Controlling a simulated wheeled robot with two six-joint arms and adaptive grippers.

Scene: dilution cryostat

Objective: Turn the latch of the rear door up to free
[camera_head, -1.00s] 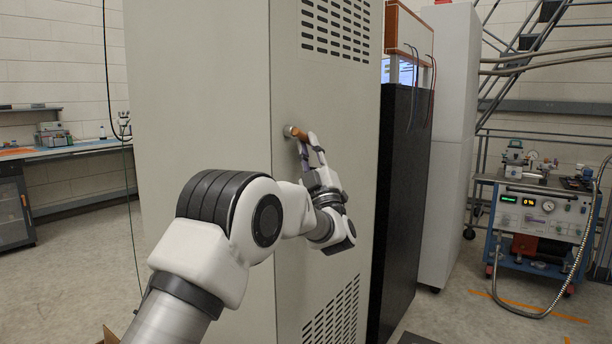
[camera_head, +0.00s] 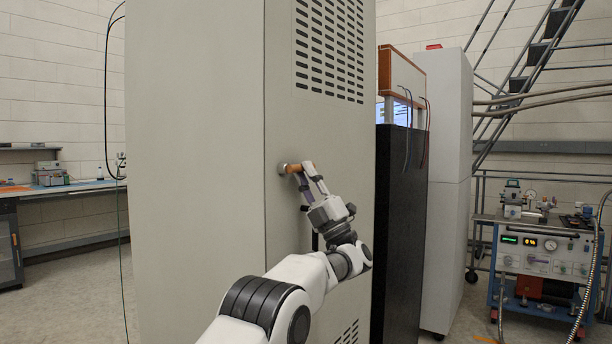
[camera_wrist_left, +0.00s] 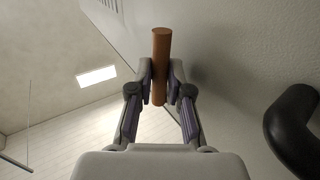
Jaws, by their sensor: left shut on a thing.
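The latch (camera_head: 294,168) is an orange-brown bar on a round metal hub, on the pale grey rear door (camera_head: 325,130) of the tall cabinet. In the head view it points roughly sideways to the right from the hub. My left gripper (camera_head: 306,172) reaches it from below and right, with its fingers at the bar. In the left wrist view the bar (camera_wrist_left: 161,42) runs between the two fingertips, and my left gripper (camera_wrist_left: 160,82) is shut on it, with pads on both sides. The fingers hide part of the bar. My right gripper is not in view.
A black curved handle (camera_wrist_left: 294,130) stands out from the door close to my gripper in the left wrist view. A black panel (camera_head: 399,220) and a white cabinet (camera_head: 446,190) stand to the right. A pump cart (camera_head: 543,255) is farther right. Open floor lies left of the cabinet.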

